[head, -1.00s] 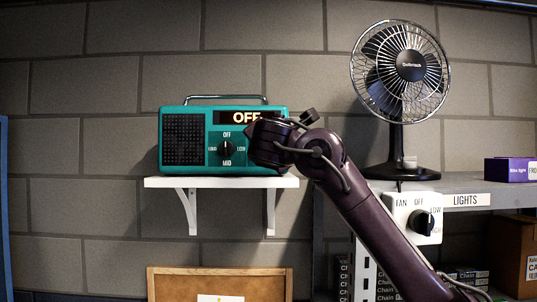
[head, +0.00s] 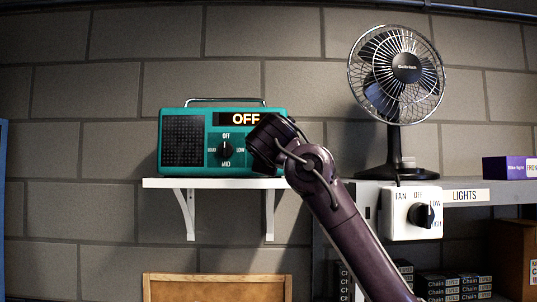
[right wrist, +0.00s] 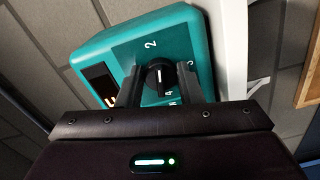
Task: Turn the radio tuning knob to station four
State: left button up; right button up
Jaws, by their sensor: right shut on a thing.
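The teal radio (head: 215,118) stands on a white wall shelf, and its display (head: 238,118) reads OFF. In the head view my right gripper (head: 268,144) covers the radio's right front, hiding the tuning knob. My left gripper is not in view.
A second radio knob (head: 226,150) has OFF, LOW, MID and LOUD marks. The white shelf (head: 212,183) carries the radio. A desk fan (head: 397,75) and a white fan switch box (head: 411,213) are to the right. A framed board (head: 215,288) is below.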

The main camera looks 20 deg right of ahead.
jog(key=shift+w+a+f+m+p, duration=0.1)
jog(key=shift+a+m+p, duration=0.15)
jog(key=shift+m, duration=5.1)
jog(key=shift+w+a+m+p, duration=0.1)
jog(key=shift+a+m+p, duration=0.2)
jog(key=shift+m, duration=5)
jog(key=shift+w+a+f+m+p, duration=0.1)
jog(key=shift+m+p, duration=0.25)
jog(key=shift+m, duration=5)
jog(key=o, duration=1)
jog(key=shift+s+r, duration=0.1)
jog(key=shift+r, duration=0.05)
jog(key=shift+c, duration=0.2)
